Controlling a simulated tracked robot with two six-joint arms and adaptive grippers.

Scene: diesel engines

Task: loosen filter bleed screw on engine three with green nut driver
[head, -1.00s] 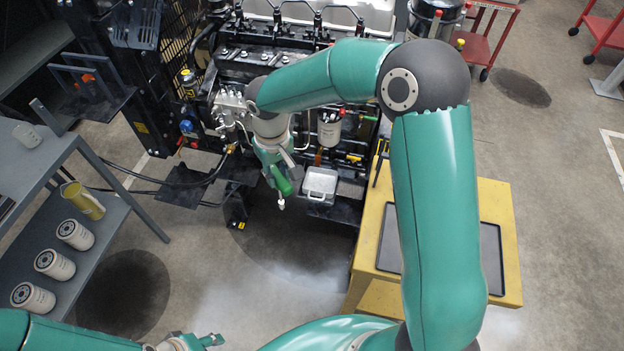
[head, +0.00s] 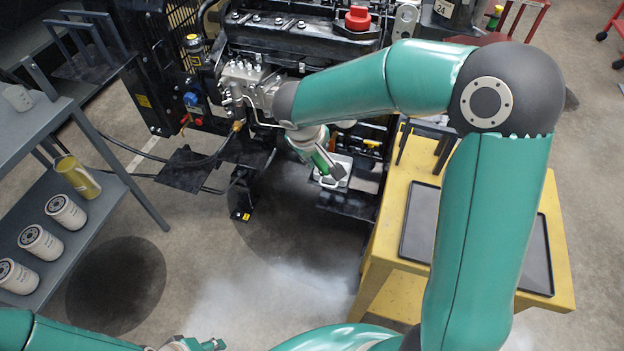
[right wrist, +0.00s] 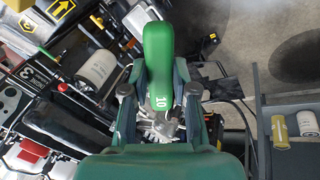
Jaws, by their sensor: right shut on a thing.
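My right gripper (head: 318,152) is in front of engine three's side, above a small silver tray (head: 328,182) that it partly covers. It is shut on the green nut driver (head: 323,160). Engine three (head: 300,38) is at the top of the head view; a "3" plate and a white filter (right wrist: 97,68) show in the right wrist view. The bleed screw cannot be made out. My left gripper (head: 200,344) is at the bottom edge, its jaws unclear.
A yellow cart (head: 395,270) with a black tray (head: 420,225) stands right of the engine. A grey shelf (head: 95,205) at left holds white filters (head: 40,243) and a yellow cylinder (head: 77,177). Black hoses run across the floor. Open floor lies in front.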

